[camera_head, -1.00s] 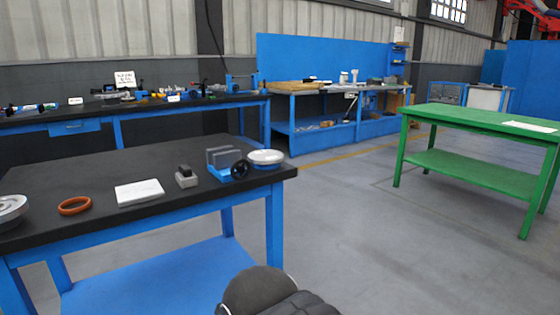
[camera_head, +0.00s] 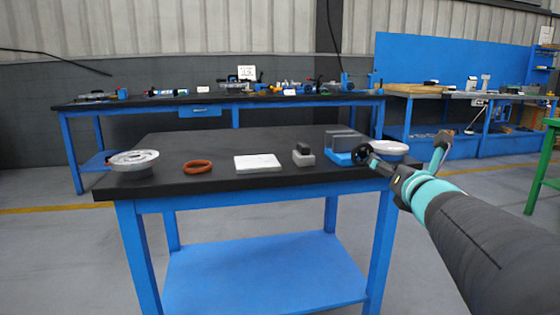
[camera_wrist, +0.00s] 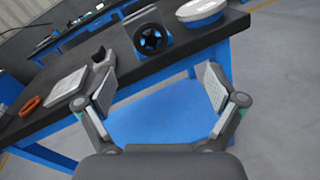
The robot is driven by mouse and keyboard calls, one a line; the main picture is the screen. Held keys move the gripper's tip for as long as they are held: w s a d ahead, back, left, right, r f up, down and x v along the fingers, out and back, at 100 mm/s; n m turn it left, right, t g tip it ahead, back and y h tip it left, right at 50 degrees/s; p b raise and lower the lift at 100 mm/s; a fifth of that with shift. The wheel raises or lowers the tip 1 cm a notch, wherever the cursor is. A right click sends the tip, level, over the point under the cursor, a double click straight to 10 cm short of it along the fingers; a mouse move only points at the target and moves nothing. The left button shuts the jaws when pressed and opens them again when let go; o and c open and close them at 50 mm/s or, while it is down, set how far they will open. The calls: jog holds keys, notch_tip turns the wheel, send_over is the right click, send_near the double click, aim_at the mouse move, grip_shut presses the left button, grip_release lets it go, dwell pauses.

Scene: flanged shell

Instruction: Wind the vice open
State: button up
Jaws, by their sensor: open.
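A small vice (camera_head: 343,147) with a blue base and grey jaws stands near the right end of the black-topped table. Its black round handwheel (camera_head: 362,154) faces the table's front edge. In the wrist view the handwheel (camera_wrist: 150,39) shows at the top middle, on the front of the vice (camera_wrist: 148,20). My gripper (camera_wrist: 158,88) is open and empty, its two pads wide apart, short of the table edge and the handwheel. In the head view my gripper (camera_head: 410,160) is at the right, partly in front of the table's right corner.
The table (camera_head: 215,155) also bears a flanged metal part (camera_head: 134,163), an orange ring (camera_head: 198,167), a white sheet (camera_head: 257,162), a small grey block (camera_head: 303,155) and a white round dish (camera_head: 390,148). A cluttered bench (camera_head: 150,105) stands behind. Grey floor lies open at the right.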

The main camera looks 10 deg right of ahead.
aim_at(364, 154)
jog(key=w+n+y, duration=0.1)
jog(key=w+n, duration=0.2)
jog(key=w, duration=0.2)
jog(key=w+f+n+y, duration=0.1)
jog(key=w+n, duration=0.2)
jog(key=w, duration=0.2)
jog(key=w+n+y, duration=0.1)
jog(key=w+n, duration=0.2)
jog(key=w, duration=0.2)
jog(key=shift+d+f+n+t+y, duration=0.15)
jog(key=shift+f+n+t+y, duration=0.05)
jog(key=shift+n+t+y, duration=0.1)
jog(key=c, duration=1.1)
jog(key=shift+b, duration=0.3)
jog(key=shift+c, duration=0.2)
